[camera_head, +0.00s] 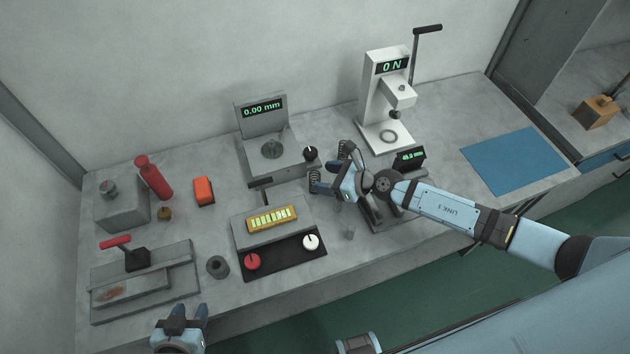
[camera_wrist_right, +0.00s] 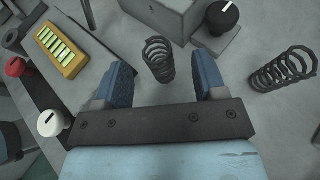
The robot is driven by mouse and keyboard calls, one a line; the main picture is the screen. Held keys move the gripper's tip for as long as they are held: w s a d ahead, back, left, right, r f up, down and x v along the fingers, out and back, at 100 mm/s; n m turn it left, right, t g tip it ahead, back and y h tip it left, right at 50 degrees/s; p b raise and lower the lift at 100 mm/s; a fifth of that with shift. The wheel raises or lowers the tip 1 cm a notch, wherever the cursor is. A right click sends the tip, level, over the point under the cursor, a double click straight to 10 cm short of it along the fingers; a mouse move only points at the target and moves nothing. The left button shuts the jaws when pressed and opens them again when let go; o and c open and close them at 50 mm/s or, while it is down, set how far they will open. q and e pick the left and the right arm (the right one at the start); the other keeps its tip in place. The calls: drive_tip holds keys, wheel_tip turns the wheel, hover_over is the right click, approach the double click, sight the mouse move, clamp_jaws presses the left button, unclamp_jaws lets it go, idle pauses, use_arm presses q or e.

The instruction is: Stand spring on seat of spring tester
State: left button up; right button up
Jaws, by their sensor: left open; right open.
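The white spring tester (camera_head: 374,98) stands at the back right, its display reading 0 N. Its round seat (camera_head: 388,136) is bare on the base. One dark coil spring (camera_wrist_right: 158,58) stands upright between the fingertips of my right gripper (camera_wrist_right: 164,72), with gaps on both sides in the right wrist view. In the head view, this spring (camera_head: 314,179) is partly hidden by my open right gripper (camera_head: 326,180). A second spring (camera_wrist_right: 283,69) stands to the right in the wrist view, and behind the gripper in the head view (camera_head: 345,149). My left gripper (camera_head: 186,316) is open and empty at the front left.
A grey gauge (camera_head: 262,108) reading 0.00 mm stands behind the springs, with a black knob (camera_head: 310,153). A small display unit (camera_head: 411,158) is near the tester. A yellow counter panel (camera_head: 271,219) is front left of the gripper. A blue mat (camera_head: 514,160) lies clear at right.

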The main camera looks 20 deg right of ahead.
use_arm(q)
drive_tip(key=shift+w+a, duration=0.1)
drive_tip(key=shift+a, duration=0.05)
use_arm(e)
drive_tip(key=x, duration=0.4)
drive_tip(key=shift+a, duration=0.1)
drive_tip(key=shift+s, duration=0.1)
drive_tip(key=c, duration=1.1)
use_arm(q)
drive_tip(key=shift+r, duration=0.1)
use_arm(e)
drive_tip(key=shift+o, duration=0.2)
drive_tip(key=shift+r, duration=0.15)
wheel_tip(320, 180, up, 10)
drive_tip(key=p, duration=0.5)
wheel_tip(320, 180, up, 10)
drive_tip(key=p, duration=0.1)
wheel_tip(320, 180, up, 6)
drive_tip(key=m+t, duration=0.1)
hover_over(320, 177)
use_arm(q)
drive_tip(key=r, duration=0.5)
drive_tip(key=shift+a+r, duration=0.35)
use_arm(e)
drive_tip(key=s+d+r+m+t+h, duration=0.1)
drive_tip(key=s+d+r+m+h, duration=0.1)
drive_tip(key=d+r, duration=0.3)
drive_tip(key=shift+s+d+m+t+h, duration=0.3)
drive_tip(key=shift+d+h, duration=0.3)
drive_tip(key=shift+d, duration=0.25)
